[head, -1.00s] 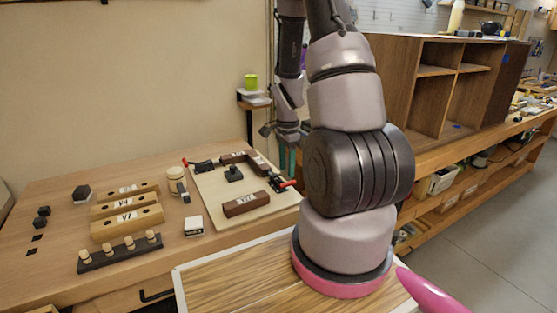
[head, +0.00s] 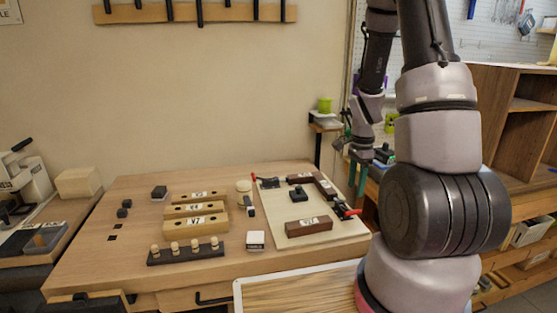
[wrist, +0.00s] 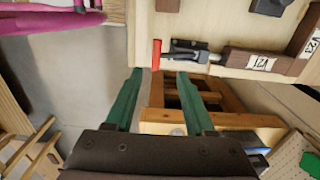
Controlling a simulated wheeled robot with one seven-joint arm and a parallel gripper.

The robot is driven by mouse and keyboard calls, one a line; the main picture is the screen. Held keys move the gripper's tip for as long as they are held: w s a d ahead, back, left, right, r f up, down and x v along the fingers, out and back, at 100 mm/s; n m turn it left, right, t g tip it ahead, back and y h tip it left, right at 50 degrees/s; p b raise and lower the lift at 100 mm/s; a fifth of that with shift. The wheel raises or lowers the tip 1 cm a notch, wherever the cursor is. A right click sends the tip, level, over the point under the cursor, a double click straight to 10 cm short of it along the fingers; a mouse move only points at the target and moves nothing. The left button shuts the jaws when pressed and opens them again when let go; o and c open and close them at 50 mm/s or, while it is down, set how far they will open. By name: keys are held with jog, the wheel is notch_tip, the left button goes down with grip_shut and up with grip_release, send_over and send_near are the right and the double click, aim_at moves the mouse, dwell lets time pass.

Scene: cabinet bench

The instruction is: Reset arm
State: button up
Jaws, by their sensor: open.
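My gripper shows in the wrist view (wrist: 160,90) with two green fingers spread apart and nothing between them. Beyond the fingertips are a bench edge and the wooden frame below it. In the head view my arm stands upright at the right, folded, with its end hanging near the right side of the workbench (head: 130,215). The gripper's fingers (head: 358,172) are small there, beside the board (head: 335,235) and apart from the parts on it.
The pale board carries brown blocks (head: 309,226), a black knob piece and red-handled clamps (head: 345,211). Left of it are yellow wooden blocks (head: 195,224), a black peg rack (head: 187,254) and small black cubes. A wooden cabinet (head: 505,120) stands at right.

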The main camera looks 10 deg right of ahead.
jog(key=s+a+r+n+t, duration=0.1)
jog(key=a+r+n+t, duration=0.2)
jog(key=r, duration=0.7)
jog(key=s+a+r+n+t, duration=0.15)
jog(key=a+r+n, duration=0.3)
jog(key=r, duration=0.55)
jog(key=s+a+r+n+t+y, duration=0.2)
jog(key=s+a+r+n, duration=0.4)
jog(key=s+r, duration=0.5)
jog(key=shift+r+t, duration=0.35)
jog(key=shift+r, duration=0.15)
